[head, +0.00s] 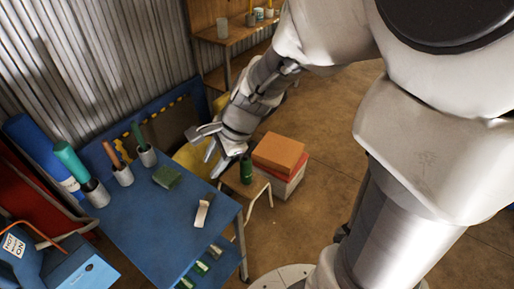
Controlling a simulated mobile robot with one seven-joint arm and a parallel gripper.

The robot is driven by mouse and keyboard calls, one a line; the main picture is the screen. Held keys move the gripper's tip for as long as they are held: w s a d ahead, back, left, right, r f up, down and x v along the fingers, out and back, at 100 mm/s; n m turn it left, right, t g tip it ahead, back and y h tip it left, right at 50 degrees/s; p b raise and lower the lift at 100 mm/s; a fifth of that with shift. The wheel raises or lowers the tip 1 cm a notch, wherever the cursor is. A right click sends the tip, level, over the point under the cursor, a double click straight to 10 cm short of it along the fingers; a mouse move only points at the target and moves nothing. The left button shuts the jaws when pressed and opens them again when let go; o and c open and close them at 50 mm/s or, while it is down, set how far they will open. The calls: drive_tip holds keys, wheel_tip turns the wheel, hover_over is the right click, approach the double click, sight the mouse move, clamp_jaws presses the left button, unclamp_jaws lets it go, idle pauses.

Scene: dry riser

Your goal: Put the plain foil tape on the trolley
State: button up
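My gripper (203,153) is above the far right part of a blue table (150,233), its fingers spread apart with nothing visible between them. The table has a lower level at its near right side and may be the trolley; I cannot confirm that. A small pale and tan piece (202,213) lies on the tabletop near its right edge, below the gripper in the picture. I cannot tell whether it is the plain foil tape. No clear tape roll can be made out.
Grey cups with coloured handles (97,194) and a green block (167,177) stand on the table. A green cylinder (246,170) is on a stool beside an orange-topped box (278,152). A wooden shelf (240,32) is behind. Brown floor (325,150) is open at right.

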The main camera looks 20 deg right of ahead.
drive_tip(key=s+d+r+n+t+h, duration=0.1)
drive_tip(key=s+d+r+n+h, duration=0.1)
drive_tip(key=s+r+n, duration=0.4)
drive_tip(key=s+d+r+n+t+h, duration=0.1)
drive_tip(key=s+d+r+n, duration=0.4)
drive_tip(key=n, duration=0.5)
drive_tip(key=shift+s+d+r+h, duration=0.3)
drive_tip(key=shift+s+r+h, duration=0.25)
drive_tip(key=shift+s, duration=0.25)
drive_tip(key=shift+a, duration=0.1)
